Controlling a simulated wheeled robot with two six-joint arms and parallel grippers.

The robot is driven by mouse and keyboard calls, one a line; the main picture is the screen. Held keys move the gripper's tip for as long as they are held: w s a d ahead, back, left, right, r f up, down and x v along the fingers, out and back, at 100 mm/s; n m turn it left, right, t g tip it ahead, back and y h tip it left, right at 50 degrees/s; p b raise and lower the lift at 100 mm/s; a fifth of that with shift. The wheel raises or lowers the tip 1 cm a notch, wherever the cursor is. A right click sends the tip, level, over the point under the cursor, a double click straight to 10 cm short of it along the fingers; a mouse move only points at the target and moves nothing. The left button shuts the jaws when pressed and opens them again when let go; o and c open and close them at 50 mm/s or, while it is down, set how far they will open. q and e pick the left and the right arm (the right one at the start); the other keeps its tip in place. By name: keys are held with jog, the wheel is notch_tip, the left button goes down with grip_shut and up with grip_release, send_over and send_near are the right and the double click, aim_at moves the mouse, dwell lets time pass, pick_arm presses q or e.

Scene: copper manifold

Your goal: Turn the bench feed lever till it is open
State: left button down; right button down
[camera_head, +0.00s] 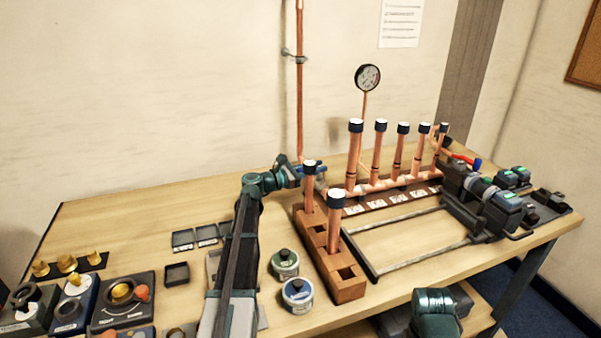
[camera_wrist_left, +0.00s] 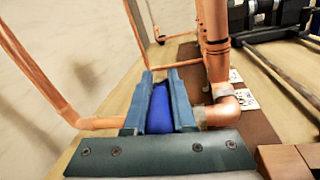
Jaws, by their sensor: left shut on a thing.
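The bench feed lever (camera_wrist_left: 159,108) is a blue handle, seen in the left wrist view between the two teal fingers of my left gripper (camera_wrist_left: 160,104). The gripper is shut on it. The lever sits between a copper pipe elbow on the left and a copper fitting (camera_wrist_left: 222,110) on the right, and it points across that pipe run in this view. In the head view my left gripper (camera_head: 312,170) is at the left end of the copper manifold (camera_head: 385,184), behind the capped upright pipes, and largely hides the lever. The valve body is hidden. My right gripper is out of view.
A wooden block (camera_head: 328,255) holds two capped copper pipes close to my left arm. A pressure gauge (camera_head: 368,77) stands behind the manifold. Bare wood shows at the back left.

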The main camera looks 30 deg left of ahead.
pick_arm(q)
jog(key=shift+s+d+n+t+y, duration=0.1)
jog(key=shift+s+n+t+y, duration=0.05)
jog(key=shift+n+t+y, duration=0.3)
jog(key=shift+s+d+n+t+y, duration=0.15)
jog(key=shift+n+y, duration=0.1)
jog(key=shift+y, duration=0.3)
jog(key=shift+w+n+t+y, duration=0.15)
jog(key=shift+n+t+y, duration=0.45)
jog(key=shift+n+y, duration=0.65)
jog(key=shift+y, duration=0.45)
jog(key=c, duration=0.8)
grip_release()
jog(key=shift+o, duration=0.2)
jog(key=v, duration=1.3)
jog(key=shift+s+a, duration=0.15)
jog(key=shift+s, duration=0.25)
